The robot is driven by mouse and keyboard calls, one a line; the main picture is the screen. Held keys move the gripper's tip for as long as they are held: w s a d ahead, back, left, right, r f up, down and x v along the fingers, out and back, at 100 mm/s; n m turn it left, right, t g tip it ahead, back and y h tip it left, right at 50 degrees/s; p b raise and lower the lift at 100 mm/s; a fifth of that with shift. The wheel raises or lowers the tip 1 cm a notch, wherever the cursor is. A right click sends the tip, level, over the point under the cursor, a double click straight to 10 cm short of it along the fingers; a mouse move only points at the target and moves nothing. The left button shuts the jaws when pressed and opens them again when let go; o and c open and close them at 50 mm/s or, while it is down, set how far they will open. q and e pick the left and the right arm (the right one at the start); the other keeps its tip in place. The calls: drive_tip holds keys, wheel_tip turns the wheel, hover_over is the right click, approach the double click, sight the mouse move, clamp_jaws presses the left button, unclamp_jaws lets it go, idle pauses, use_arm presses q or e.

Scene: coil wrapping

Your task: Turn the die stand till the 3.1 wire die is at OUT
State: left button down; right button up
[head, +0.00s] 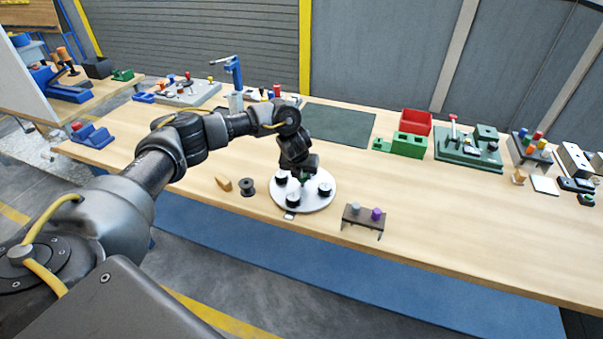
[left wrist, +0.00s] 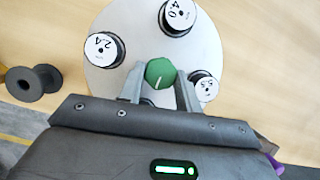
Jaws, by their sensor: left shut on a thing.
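The die stand is a round white disc (head: 309,203) on the wooden table, carrying black dies with white labelled tops. In the left wrist view, one die reads 2.4 (left wrist: 102,46) and another reads 4.0 (left wrist: 179,14). A third die (left wrist: 207,88) sits beside the right finger; I cannot read its label surely. A small tag (head: 290,215) lies at the disc's front edge in the head view, its writing too small to read. My left gripper (left wrist: 160,82) is shut on the green centre knob (left wrist: 160,71), above the disc. My right gripper is not in view.
A black spool (head: 248,187) and a tan wedge (head: 222,184) lie left of the disc. A dark small rack (head: 365,223) with grey and purple pieces stands to its right. A dark green mat (head: 339,124) and red and green bins (head: 416,122) are farther back.

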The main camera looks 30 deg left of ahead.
use_arm(q)
drive_tip(key=c, duration=1)
unclamp_jaws()
drive_tip(key=shift+o, duration=0.2)
drive_tip(key=v, duration=1.1)
drive_tip(key=shift+a+f, duration=0.1)
